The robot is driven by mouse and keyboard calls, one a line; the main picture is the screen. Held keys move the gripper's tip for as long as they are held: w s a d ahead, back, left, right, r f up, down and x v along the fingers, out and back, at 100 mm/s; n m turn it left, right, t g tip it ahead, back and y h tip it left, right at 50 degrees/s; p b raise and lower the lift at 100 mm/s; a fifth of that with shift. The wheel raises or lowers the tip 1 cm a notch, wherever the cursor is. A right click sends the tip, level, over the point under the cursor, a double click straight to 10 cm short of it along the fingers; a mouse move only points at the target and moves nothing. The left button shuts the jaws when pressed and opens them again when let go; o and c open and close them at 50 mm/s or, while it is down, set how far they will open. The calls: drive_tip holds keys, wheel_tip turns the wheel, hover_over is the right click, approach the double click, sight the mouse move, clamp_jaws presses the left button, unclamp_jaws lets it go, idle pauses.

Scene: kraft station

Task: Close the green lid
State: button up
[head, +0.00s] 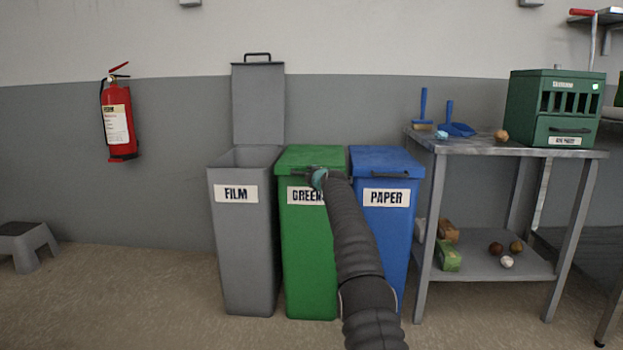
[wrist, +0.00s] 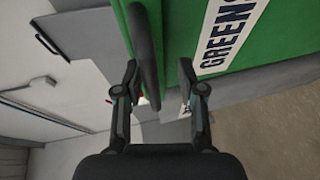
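The green bin (head: 308,255) stands between a grey and a blue bin, with its label partly hidden by my arm. Its green lid (head: 312,156) lies flat on top, shut as far as I can see. My gripper (head: 318,178) is at the lid's front edge. In the wrist view my gripper (wrist: 158,72) is open, its fingers well apart. The lid's dark handle (wrist: 144,45) shows beside the left finger, reaching into the space between the fingers; I cannot tell whether it touches. The green bin's front and label also show there.
The grey FILM bin (head: 243,245) has its lid (head: 258,105) raised upright. The blue PAPER bin (head: 386,165) is shut. A metal table (head: 590,154) with brushes and a green box (head: 556,100) stands right. A fire extinguisher (head: 118,115) hangs left.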

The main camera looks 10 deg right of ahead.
drive_tip(key=shift+r, duration=0.1)
drive_tip(key=v, duration=0.7)
drive_tip(key=shift+s, duration=0.2)
idle(0.4)
drive_tip(key=shift+a, duration=0.1)
